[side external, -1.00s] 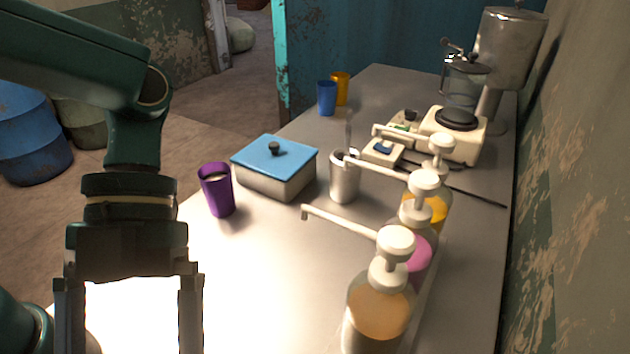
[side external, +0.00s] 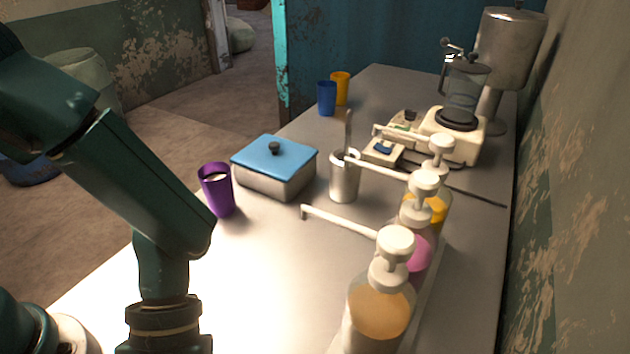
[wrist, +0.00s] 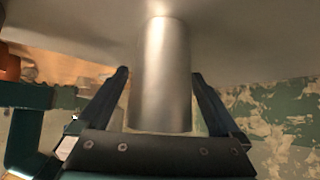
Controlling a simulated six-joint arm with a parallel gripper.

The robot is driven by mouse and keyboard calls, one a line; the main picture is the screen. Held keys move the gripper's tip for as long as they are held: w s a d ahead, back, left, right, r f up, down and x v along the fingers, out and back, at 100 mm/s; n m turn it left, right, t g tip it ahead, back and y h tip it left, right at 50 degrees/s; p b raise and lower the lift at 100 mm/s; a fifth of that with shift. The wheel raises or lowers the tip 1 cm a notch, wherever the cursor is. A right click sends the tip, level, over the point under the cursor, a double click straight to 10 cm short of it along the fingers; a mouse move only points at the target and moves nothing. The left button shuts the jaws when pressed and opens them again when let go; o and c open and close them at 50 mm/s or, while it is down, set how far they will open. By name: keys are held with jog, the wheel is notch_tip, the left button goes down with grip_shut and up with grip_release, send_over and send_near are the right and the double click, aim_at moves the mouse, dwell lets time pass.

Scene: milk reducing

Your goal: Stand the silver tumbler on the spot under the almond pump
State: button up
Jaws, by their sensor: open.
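In the wrist view a plain silver cylinder, which looks like the silver tumbler (wrist: 160,80), stands between the two dark fingers of my gripper (wrist: 159,72). The fingers are open, with a gap showing at least on the right side. In the side view my fingers and this tumbler are below the bottom edge. Three pump bottles stand in a row on the right: a tan one in front (side external: 380,312), a pink one (side external: 418,255) and an orange one (side external: 438,205). I cannot read which is almond. The counter below the front spout (side external: 335,220) is bare.
Another metal cup (side external: 344,182) holding a stick stands by a middle spout. A blue-lidded box (side external: 275,170) and a purple cup (side external: 217,190) stand left of it. The front counter is clear.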

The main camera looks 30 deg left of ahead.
jog(key=shift+f, duration=0.1)
grip_shut()
dwell(0.3)
